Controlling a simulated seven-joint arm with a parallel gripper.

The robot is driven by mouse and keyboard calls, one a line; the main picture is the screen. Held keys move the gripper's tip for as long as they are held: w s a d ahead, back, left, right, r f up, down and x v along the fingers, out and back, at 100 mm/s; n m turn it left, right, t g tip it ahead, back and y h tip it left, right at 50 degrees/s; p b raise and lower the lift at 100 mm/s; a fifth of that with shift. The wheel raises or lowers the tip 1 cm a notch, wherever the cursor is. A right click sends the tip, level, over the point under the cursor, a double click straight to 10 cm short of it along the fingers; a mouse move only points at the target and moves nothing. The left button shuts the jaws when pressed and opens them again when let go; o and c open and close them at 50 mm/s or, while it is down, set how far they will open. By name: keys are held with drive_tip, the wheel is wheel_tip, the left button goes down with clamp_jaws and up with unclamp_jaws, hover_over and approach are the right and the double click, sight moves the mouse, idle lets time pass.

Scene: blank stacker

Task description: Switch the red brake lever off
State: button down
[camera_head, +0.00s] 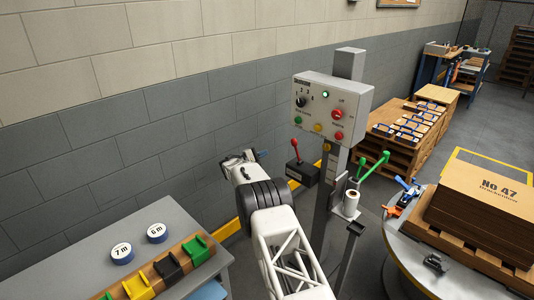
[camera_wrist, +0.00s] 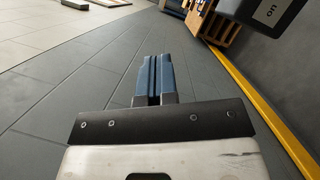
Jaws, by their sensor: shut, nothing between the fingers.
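The red brake lever (camera_head: 295,146) stands up, tilted slightly left, from a dark box (camera_head: 302,171) on the side of the grey control post. My gripper (camera_head: 262,155) is left of the lever and apart from it, partly hidden behind my own arm. In the wrist view my gripper's blue fingers (camera_wrist: 153,80) are shut together with nothing between them. A dark box with a white "on" label (camera_wrist: 266,14) shows at the top right of the wrist view, clear of the fingers. The lever itself is not visible there.
The control panel (camera_head: 330,106) with lights and buttons is above the lever box. A green handle (camera_head: 374,165) and a white roll (camera_head: 351,203) are to its right. The grey wall (camera_head: 150,120) is behind. A table (camera_head: 150,222) is at left, a round pallet table (camera_head: 400,243) at right.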

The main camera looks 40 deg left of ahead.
drive_tip(key=s+d+r+x, duration=0.1)
drive_tip(key=d+x, duration=0.1)
drive_tip(key=x, duration=0.9)
drive_tip(key=shift+w+d+r, duration=0.15)
drive_tip(key=shift+w+d, duration=0.1)
drive_tip(key=shift+w, duration=0.1)
